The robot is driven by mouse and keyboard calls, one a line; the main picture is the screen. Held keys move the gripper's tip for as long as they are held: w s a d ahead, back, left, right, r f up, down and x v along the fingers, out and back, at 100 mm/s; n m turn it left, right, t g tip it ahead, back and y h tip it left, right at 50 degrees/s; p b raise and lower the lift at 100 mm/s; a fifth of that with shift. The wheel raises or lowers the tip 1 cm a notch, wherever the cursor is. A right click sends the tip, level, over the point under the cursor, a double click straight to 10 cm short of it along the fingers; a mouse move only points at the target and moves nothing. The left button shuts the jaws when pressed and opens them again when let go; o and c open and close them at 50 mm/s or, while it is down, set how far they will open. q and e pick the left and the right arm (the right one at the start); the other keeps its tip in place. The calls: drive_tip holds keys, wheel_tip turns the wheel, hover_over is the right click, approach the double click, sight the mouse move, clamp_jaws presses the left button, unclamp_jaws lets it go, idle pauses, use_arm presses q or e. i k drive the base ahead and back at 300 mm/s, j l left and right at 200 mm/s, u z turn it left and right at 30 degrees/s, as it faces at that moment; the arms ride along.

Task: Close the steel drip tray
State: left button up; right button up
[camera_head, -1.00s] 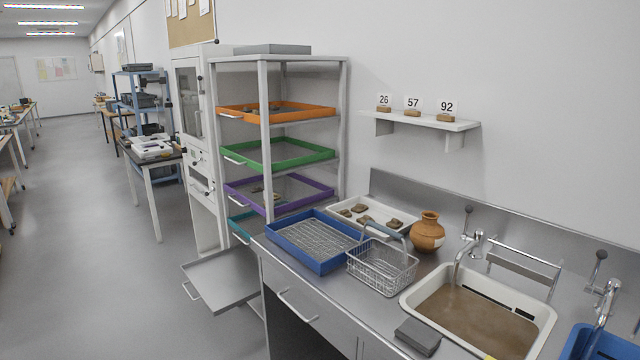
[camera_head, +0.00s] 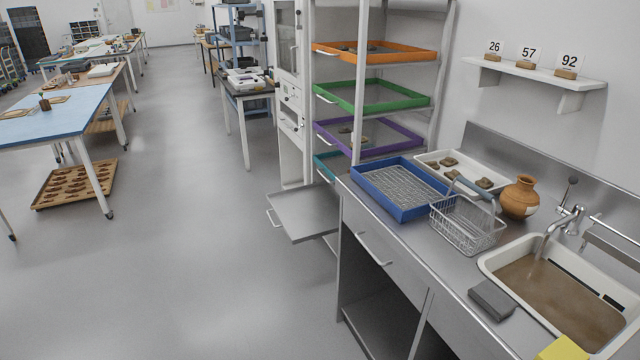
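The steel drip tray (camera_head: 306,212) is a flat grey tray low on the rack, below the teal tray. It is pulled out to the left, past the end of the counter, with its handle (camera_head: 273,218) at its outer left edge. Its right end is hidden behind the counter corner. Neither of my grippers shows in the head view.
The rack's orange tray (camera_head: 335,49), green tray (camera_head: 345,108) and purple tray (camera_head: 330,142) are stacked above. The steel counter (camera_head: 440,258) with a basin (camera_head: 487,262) and wire basket (camera_head: 440,222) fills the right. The grey floor (camera_head: 210,250) left of the tray is clear.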

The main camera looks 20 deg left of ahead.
sight(305, 213)
drive_tip(key=i+j, duration=0.25)
drive_tip(key=j, duration=0.15)
drive_tip(key=i+j+z, duration=0.1)
drive_tip(key=i+j, duration=0.45)
drive_tip(key=j, duration=0.25)
drive_tip(key=i+j+z, duration=0.1)
drive_tip(key=i+j, duration=0.15)
drive_tip(key=j, duration=0.15)
